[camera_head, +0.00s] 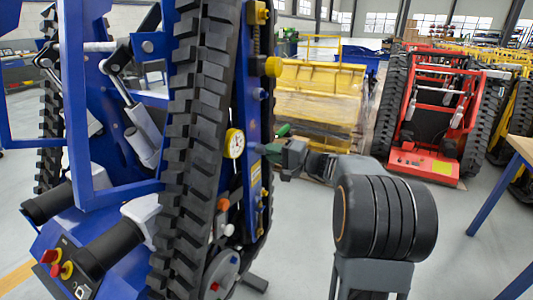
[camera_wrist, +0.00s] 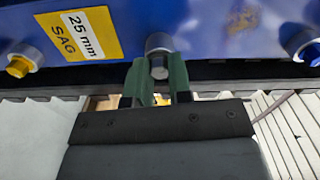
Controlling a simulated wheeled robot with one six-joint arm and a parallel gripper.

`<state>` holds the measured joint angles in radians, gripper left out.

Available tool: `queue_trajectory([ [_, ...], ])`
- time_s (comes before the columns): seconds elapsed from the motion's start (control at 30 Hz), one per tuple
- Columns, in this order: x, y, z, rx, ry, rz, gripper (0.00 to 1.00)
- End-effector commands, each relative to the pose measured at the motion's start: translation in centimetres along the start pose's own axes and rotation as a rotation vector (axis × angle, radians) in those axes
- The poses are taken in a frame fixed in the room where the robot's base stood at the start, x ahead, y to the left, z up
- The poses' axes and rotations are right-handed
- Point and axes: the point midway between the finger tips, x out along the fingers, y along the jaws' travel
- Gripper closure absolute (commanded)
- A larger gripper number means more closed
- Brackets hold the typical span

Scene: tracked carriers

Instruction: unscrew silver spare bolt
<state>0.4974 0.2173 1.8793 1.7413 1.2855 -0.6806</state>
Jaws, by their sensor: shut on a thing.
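In the wrist view a silver bolt (camera_wrist: 158,46) with a round head sits on the blue side frame (camera_wrist: 210,40) of the tracked carrier. My gripper (camera_wrist: 159,76) has its two green fingers shut on the bolt, one on each side. The bolt is upright between them in the picture, its head against the blue face. In the head view my gripper (camera_head: 268,149) reaches left to the side of the blue carrier (camera_head: 254,105), beside its black track (camera_head: 200,110). The bolt is hidden there.
A yellow bolt (camera_wrist: 20,66) and a "25 mm SAG" label (camera_wrist: 80,35) are left of the bolt; another bolt (camera_wrist: 311,53) is at right. A red carrier (camera_head: 421,164) stands behind; a table (camera_head: 522,150) is at right.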

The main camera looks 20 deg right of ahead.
Motion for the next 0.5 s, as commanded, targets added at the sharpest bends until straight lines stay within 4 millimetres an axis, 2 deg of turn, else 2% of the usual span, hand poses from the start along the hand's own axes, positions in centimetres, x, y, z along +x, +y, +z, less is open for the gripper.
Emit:
queue_trajectory([
  [0.17, 0.01, 0.76, 0.1, -0.072, 0.0, -0.002, 1.0],
  [0.5, 0.01, 1.07, 0.16, -0.392, 0.001, -0.003, 1.0],
])
